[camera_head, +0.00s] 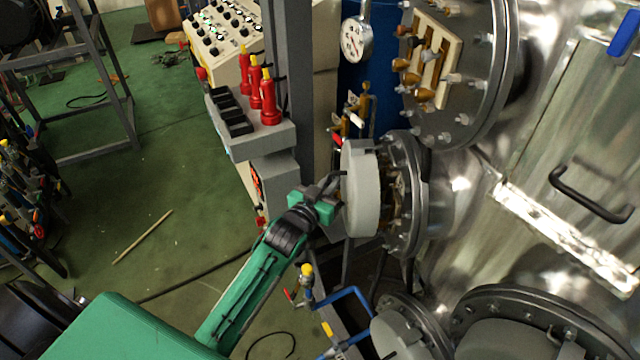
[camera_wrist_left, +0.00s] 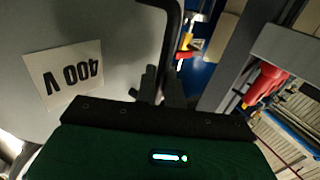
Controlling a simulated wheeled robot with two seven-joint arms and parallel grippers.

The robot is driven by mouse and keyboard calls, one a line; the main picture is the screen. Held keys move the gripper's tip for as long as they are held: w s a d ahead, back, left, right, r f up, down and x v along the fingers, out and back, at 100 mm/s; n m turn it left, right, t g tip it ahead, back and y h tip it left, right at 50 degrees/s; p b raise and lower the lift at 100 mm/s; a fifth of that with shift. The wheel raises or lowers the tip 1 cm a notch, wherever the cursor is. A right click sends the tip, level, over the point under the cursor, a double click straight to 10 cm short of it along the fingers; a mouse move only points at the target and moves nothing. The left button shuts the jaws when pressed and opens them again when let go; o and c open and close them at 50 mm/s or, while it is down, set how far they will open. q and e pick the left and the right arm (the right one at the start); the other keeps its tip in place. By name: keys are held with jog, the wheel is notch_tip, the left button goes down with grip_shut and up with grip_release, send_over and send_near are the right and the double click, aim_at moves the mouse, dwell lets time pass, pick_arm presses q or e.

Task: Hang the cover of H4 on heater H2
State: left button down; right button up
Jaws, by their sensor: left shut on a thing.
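A round pale grey cover (camera_head: 361,190) stands on edge in front of a bolted flange (camera_head: 408,195) on the steel vessel in the head view. Contacts or bolts show in the gap between cover and flange. My left gripper (camera_head: 330,194) is at the cover's left face, shut on its dark handle. In the left wrist view the fingers (camera_wrist_left: 162,88) close on the bent black handle (camera_wrist_left: 170,40), beside the grey cover face (camera_wrist_left: 60,30) with a "400 V" label (camera_wrist_left: 65,74). I cannot read which heater this is. My right gripper is not in view.
Another flange with an exposed terminal block (camera_head: 430,60) is above. Further grey covers (camera_head: 398,338) are below. A post with a shelf of red torches (camera_head: 268,98) stands left of the cover. Blue pipes with valves (camera_head: 345,298) run beneath. Green floor is open at left.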

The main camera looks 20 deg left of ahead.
aim_at(346, 198)
pick_arm(q)
jog(key=shift+w+d, duration=0.4)
jog(key=shift+d, duration=0.35)
jog(key=shift+w+d, duration=0.4)
jog(key=shift+d, duration=0.35)
jog(key=shift+w+d+r, duration=0.1)
jog(key=shift+w+d, duration=0.15)
jog(key=shift+d, duration=0.2)
jog(key=shift+w+d, duration=0.2)
jog(key=shift+d, duration=0.25)
jog(key=shift+w+d+f, duration=0.1)
jog(key=shift+f, duration=0.3)
jog(key=shift+f+b, duration=0.85)
jog(key=shift+f, duration=0.15)
jog(key=c, duration=1.4)
grip_release()
jog(key=shift+f, duration=0.1)
